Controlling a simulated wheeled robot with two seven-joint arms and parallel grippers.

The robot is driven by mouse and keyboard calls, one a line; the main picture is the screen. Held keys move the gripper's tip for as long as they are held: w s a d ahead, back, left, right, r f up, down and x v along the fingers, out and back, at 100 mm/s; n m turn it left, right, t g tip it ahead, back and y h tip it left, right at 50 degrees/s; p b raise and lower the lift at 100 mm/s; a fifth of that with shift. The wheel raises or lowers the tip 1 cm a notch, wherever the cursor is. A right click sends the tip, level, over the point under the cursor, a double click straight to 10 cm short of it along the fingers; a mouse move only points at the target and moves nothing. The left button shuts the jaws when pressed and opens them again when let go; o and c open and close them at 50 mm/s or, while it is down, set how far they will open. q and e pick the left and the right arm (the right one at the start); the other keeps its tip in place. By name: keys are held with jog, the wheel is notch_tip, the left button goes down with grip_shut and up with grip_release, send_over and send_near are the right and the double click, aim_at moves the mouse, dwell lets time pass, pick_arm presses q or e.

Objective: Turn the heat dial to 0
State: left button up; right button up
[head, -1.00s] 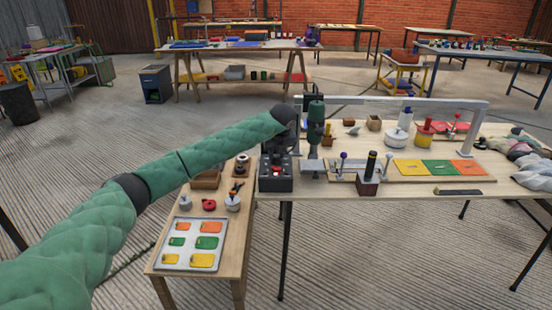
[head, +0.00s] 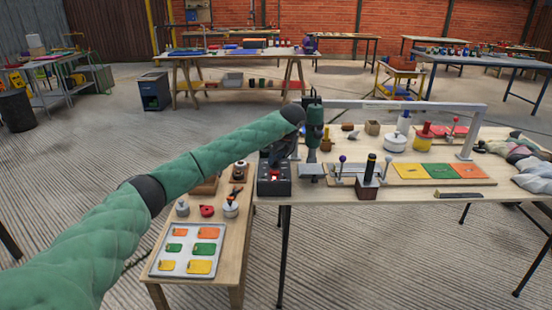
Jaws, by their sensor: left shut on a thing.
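A dark control box (head: 274,187) stands at the left front corner of the main table, with small knobs and a red spot on its top face. The heat dial is on this box, but its pointer and numbers are too small to read. My left gripper (head: 275,168) reaches down onto the box from above and behind. Its fingers are shut on the dial, which they mostly hide. My right gripper is not in view.
A green press (head: 314,128) stands close to the right of my left wrist. The main table (head: 400,194) also holds coloured plates, a white pot (head: 395,141) and a grey frame. A lower side table (head: 234,246) carries a tray of coloured tags (head: 168,252).

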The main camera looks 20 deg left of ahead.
pick_arm(q)
jog(key=o, duration=1)
jog(key=shift+c, duration=0.2)
jog(key=v, duration=0.7)
jog(key=shift+r+b, duration=0.3)
jog(key=shift+b, duration=0.05)
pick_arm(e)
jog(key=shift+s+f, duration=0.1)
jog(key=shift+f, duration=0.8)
pick_arm(q)
jog(key=shift+d, duration=0.1)
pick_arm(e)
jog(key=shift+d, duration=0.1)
